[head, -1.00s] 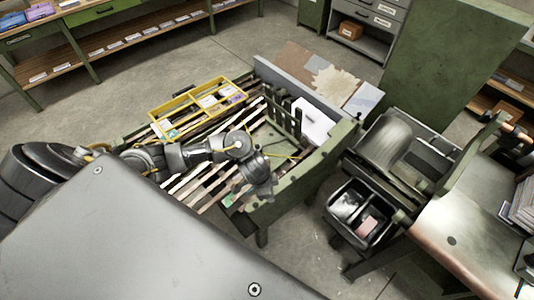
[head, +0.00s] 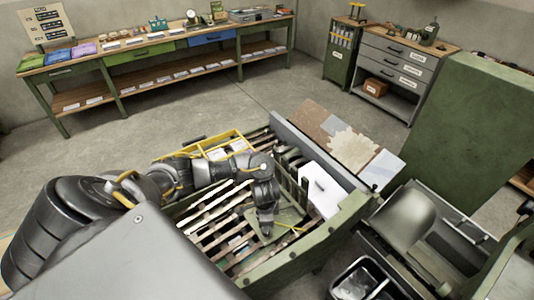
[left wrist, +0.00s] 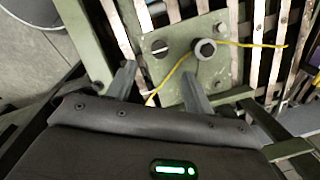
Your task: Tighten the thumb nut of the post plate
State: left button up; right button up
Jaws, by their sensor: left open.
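The green post plate (left wrist: 222,75) lies over the slatted bed of the green bench in the left wrist view; it also shows in the head view (head: 290,216). In the head view my left gripper (head: 266,225) points down at the plate. My right gripper is out of view.
A yellow cord (left wrist: 178,72) crosses the plate beside the nut. A yellow divided tray (head: 222,146) lies on the slats' far side. A white box (head: 322,191) stands right of the plate. A black bin (head: 362,279) is lower right.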

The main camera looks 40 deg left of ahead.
pick_arm(q)
jog(key=f+b, duration=0.1)
jog(key=f, duration=0.1)
jog(key=f+b, duration=0.1)
jog(key=f, duration=0.2)
jog(key=f+b, duration=0.2)
jog(key=shift+w+a+f, duration=0.15)
jog(key=shift+w, duration=0.15)
jog(key=shift+f, duration=0.35)
jog(key=shift+a+f, duration=0.1)
jog(key=shift+f, duration=0.6)
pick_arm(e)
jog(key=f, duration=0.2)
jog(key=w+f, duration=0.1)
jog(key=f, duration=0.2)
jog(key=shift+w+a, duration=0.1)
pick_arm(q)
jog(key=c, duration=1)
